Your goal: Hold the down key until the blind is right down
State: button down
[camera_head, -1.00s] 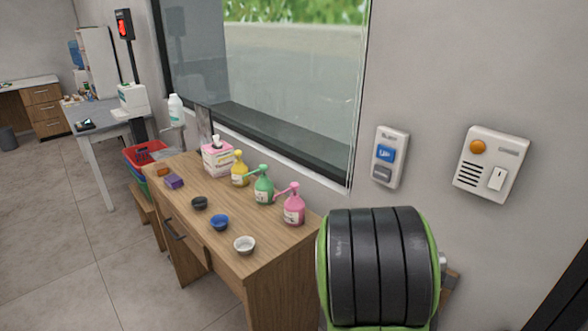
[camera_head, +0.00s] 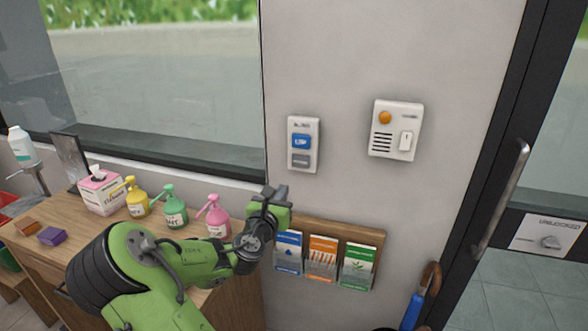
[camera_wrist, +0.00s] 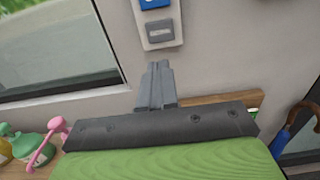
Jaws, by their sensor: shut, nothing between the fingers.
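The white blind switch panel (camera_head: 291,155) is on the wall right of the window. Its blue up key (camera_head: 301,141) is above a grey key (camera_head: 300,160), whose label is too small to read. The grey key also shows in the wrist view (camera_wrist: 158,30). My gripper (camera_head: 268,193) is shut and empty, below and left of the panel in the head view. In the wrist view its fingertips point up, just below the panel, apart from the key. The window (camera_head: 150,100) shows the outdoors; no blind shows across its visible part, and its top is out of view.
Another white wall unit (camera_head: 396,130) with an orange button and rocker switch is to the right. A leaflet rack (camera_head: 373,236) hangs below the panel. Pump bottles stand on the wooden counter (camera_head: 95,232) at left. A glass door with a handle (camera_head: 500,200) is far right.

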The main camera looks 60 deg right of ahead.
aim_at(301, 163)
jog(key=d, duration=0.4)
jog(key=w+d, duration=0.1)
jog(key=d, duration=0.4)
jog(key=w+d, duration=0.1)
jog(key=d, duration=0.3)
jog(key=shift+d+p, duration=0.2)
jog(key=shift+p, duration=0.2)
